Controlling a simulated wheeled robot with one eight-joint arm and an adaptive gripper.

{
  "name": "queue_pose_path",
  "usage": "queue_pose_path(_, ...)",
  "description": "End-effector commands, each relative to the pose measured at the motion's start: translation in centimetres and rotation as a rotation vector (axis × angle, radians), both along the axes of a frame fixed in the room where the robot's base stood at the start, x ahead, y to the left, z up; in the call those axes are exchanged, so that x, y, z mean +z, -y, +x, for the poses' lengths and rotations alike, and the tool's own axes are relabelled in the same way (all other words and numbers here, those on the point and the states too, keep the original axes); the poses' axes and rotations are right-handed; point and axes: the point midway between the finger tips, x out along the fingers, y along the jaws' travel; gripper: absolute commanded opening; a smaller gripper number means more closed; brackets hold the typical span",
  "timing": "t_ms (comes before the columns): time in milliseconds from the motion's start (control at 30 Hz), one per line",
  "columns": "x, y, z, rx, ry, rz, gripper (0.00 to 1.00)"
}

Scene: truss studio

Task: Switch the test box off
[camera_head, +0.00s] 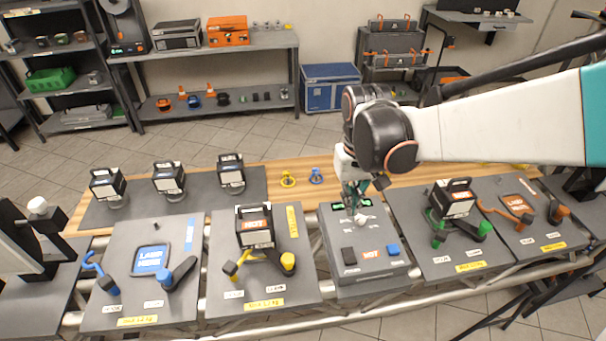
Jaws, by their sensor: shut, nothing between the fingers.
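The test box (372,287) is a grey box on the bench, right of the middle. My gripper (354,208) points down over the back of the box, close to the white part. Its fingers are shut with nothing between them. I cannot tell whether they touch the box. The gripper hides part of the back strip.
A grey board with a black device (253,228) and yellow clamps stands left of the box. Another board with a black device (452,199) and green clamps stands right. My arm reaches in from the right.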

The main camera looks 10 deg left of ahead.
Motion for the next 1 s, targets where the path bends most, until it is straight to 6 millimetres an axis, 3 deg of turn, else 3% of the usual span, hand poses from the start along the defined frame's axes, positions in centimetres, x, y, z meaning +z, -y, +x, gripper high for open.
queue_pose_path(233,-0.2,-0.1,0.0,0.001,0.001,0.000,0.00)
queue_pose_path(367,-1.3,-0.1,0.1,0.001,0.001,0.000,0.00)
queue_pose_path(1000,-12.5,0.0,0.0,0.000,0.001,0.000,0.00)
